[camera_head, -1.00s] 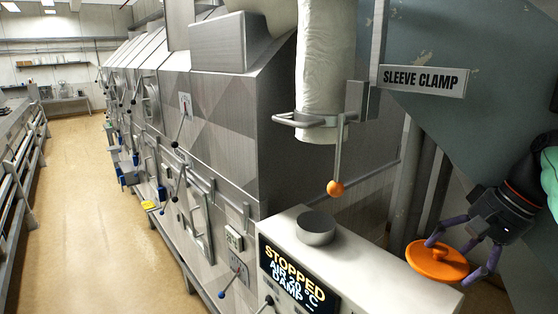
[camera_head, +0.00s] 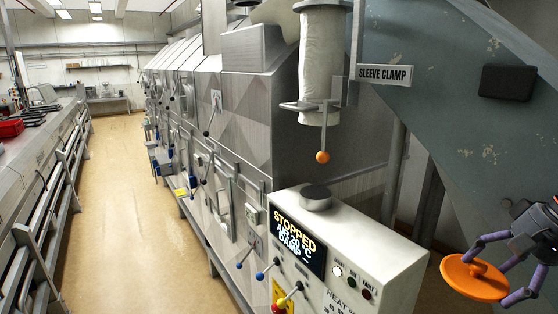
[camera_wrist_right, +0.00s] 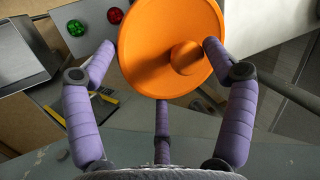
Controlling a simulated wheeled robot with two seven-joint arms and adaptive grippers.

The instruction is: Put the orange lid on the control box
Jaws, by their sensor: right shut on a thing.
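The orange lid (camera_head: 462,280) is a round disc with a knob on top. My right gripper (camera_head: 492,266) is shut on it and holds it to the right of the control box, apart from it in the picture. In the right wrist view the lid (camera_wrist_right: 150,40) sits among the purple fingers of my right gripper (camera_wrist_right: 160,50), its knob towards the camera. The control box (camera_head: 375,236) is pale, with a lit display reading STOPPED and several buttons and levers on its front. A short grey round piece (camera_head: 316,199) stands on its top. My left gripper is not in view.
An orange ball-ended lever (camera_head: 322,157) hangs from the sleeve clamp (camera_head: 310,106) above the box. A slanted grey-green panel (camera_head: 455,120) rises behind my right arm. The box top right of the grey piece is bare. A clear floor aisle (camera_head: 125,190) runs left.

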